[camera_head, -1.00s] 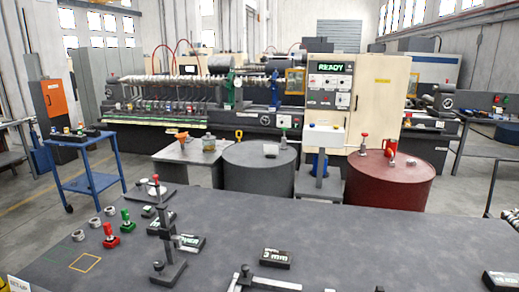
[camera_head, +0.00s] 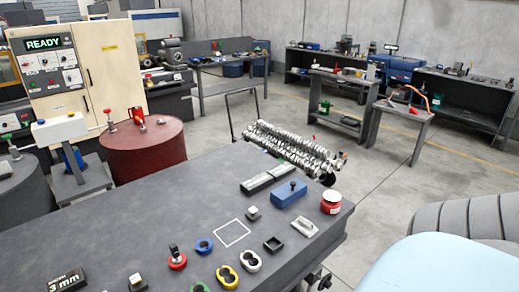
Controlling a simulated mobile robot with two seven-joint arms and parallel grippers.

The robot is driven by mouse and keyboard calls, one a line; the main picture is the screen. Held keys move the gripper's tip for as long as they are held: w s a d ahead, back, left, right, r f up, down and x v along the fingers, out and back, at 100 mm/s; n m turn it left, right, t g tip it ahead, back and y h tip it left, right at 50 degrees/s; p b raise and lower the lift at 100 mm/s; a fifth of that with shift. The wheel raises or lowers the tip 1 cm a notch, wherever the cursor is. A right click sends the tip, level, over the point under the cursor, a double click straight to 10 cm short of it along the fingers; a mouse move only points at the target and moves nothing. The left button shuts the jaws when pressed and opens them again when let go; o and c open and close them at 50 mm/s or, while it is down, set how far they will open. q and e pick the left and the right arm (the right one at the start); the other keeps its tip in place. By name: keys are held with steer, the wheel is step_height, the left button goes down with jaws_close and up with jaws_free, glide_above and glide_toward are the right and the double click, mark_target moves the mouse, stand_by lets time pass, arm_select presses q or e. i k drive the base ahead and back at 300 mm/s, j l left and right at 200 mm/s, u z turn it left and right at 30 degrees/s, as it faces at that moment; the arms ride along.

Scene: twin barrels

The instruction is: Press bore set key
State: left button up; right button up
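No key that I can read as a bore set key shows in the head view. A black block (camera_head: 67,281) with a label ending in "3 mm" lies at the bottom left of the dark table (camera_head: 130,232). Small dark blocks with pale tops stand on the table, one near the middle (camera_head: 253,213) and one at the front (camera_head: 137,283); their marks are too small to read. Neither of my grippers is in view.
The table also holds a blue block (camera_head: 289,196), a red round item (camera_head: 331,203), a white square outline (camera_head: 233,232) and several coloured rings. A red barrel (camera_head: 150,155) stands behind it. A chair (camera_head: 470,215) is at right. Open floor (camera_head: 375,170) lies beyond.

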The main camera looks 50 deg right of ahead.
mark_target(253, 210)
steer(key=z, duration=1.55)
